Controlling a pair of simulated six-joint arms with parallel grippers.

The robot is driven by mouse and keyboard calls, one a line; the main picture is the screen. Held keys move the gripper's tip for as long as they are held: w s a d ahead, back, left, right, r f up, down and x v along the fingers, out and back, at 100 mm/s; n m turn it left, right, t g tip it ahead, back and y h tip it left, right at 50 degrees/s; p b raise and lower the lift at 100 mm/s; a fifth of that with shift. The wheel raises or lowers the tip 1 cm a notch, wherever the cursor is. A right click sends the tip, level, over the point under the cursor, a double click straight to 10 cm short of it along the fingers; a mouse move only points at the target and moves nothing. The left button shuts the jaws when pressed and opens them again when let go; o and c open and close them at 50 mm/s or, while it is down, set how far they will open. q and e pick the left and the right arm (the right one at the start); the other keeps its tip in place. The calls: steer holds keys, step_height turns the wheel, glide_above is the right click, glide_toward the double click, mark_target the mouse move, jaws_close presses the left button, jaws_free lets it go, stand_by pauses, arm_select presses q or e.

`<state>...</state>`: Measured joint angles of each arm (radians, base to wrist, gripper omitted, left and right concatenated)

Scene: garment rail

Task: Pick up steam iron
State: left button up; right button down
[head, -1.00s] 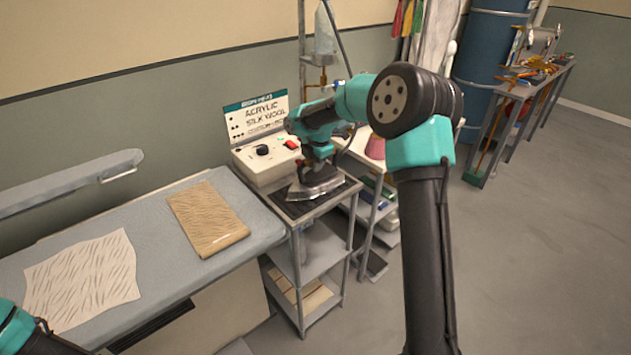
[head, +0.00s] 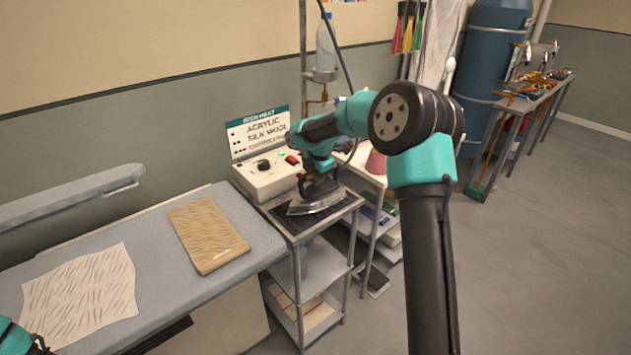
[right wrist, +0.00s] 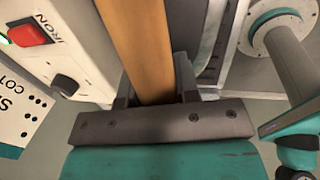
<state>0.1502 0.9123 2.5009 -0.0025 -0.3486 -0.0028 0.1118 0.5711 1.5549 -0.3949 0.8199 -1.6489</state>
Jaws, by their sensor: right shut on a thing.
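The steam iron (head: 316,203) has a pale metal soleplate and sits on the dark pad on top of a grey metal stand (head: 333,212). My right gripper (head: 320,182) is above it and shut on its handle, which hides much of the iron's top in the head view. In the right wrist view, an orange-brown handle (right wrist: 148,45) runs between the two fingers of my right gripper (right wrist: 155,88). I cannot see a clear gap under the soleplate. Of my left arm only a teal part shows at the lower left corner; its gripper is out of view.
A control box (head: 265,182) with a red switch and a sign stands close behind the iron. A hanging bottle (head: 325,48) and a hose are above. The ironing table (head: 160,215) with a folded tan cloth (head: 208,233) lies to the left. Open floor is at the right.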

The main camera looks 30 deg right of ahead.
steer(key=shift+r, duration=1.75)
steer(key=s+a+r, duration=0.1)
steer(key=s+a, duration=0.7)
steer(key=s, duration=0.5)
steer(key=shift+s+a, duration=0.15)
steer(key=shift+s, duration=0.2)
steer(key=c, duration=1.5)
jaws_free()
steer(key=shift+w+r, duration=0.1)
jaws_close()
